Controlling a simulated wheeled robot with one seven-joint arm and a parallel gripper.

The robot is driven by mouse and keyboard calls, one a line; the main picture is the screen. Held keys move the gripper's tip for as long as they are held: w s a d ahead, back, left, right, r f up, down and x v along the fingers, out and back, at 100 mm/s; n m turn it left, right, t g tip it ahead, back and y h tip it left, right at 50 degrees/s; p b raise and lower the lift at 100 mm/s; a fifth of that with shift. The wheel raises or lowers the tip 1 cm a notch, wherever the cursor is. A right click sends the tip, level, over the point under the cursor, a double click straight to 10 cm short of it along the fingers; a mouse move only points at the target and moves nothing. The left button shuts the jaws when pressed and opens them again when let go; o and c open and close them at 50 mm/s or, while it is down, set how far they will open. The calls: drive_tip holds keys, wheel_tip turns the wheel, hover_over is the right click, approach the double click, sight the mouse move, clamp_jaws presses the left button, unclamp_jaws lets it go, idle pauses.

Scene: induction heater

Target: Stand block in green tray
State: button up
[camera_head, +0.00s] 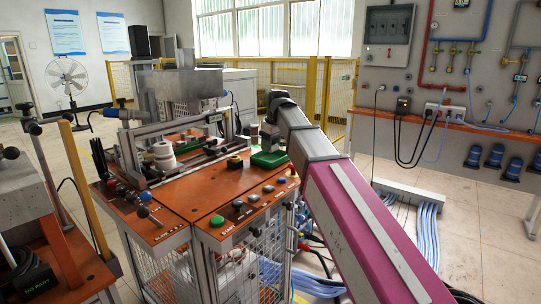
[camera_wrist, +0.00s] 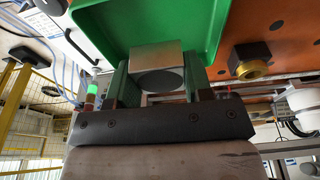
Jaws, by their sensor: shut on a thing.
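My gripper (camera_wrist: 158,84) is shut on a grey metal block (camera_wrist: 157,56), with one finger on each side of it. The block has a bright flat face and a dark round mark on the face towards the camera. The green tray (camera_wrist: 208,28) lies right behind the block in the wrist view. I cannot tell whether the block touches the tray. In the head view the green tray (camera_head: 268,159) sits on the orange bench top, beside the end of my arm. My arm's end hides much of the gripper there.
The orange bench (camera_head: 190,200) carries push buttons, a green button (camera_head: 217,221) and a white coil-like part (camera_head: 164,155). A black part with a brass ring (camera_wrist: 251,62) stands beside the tray. Metal frames and machinery stand on the bench's left and far side.

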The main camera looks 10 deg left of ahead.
sight(271, 161)
drive_tip(key=shift+f, duration=2)
drive_tip(key=shift+f, duration=0.2)
drive_tip(key=o, duration=1.1)
drive_tip(key=shift+s+d+f, duration=0.1)
drive_tip(key=shift+f, duration=0.05)
drive_tip(key=r, duration=0.4)
drive_tip(key=d+r, duration=0.1)
drive_tip(key=r, duration=0.3)
drive_tip(key=s+d+r, duration=0.1)
drive_tip(key=r, duration=0.3)
drive_tip(key=shift+r, duration=0.25)
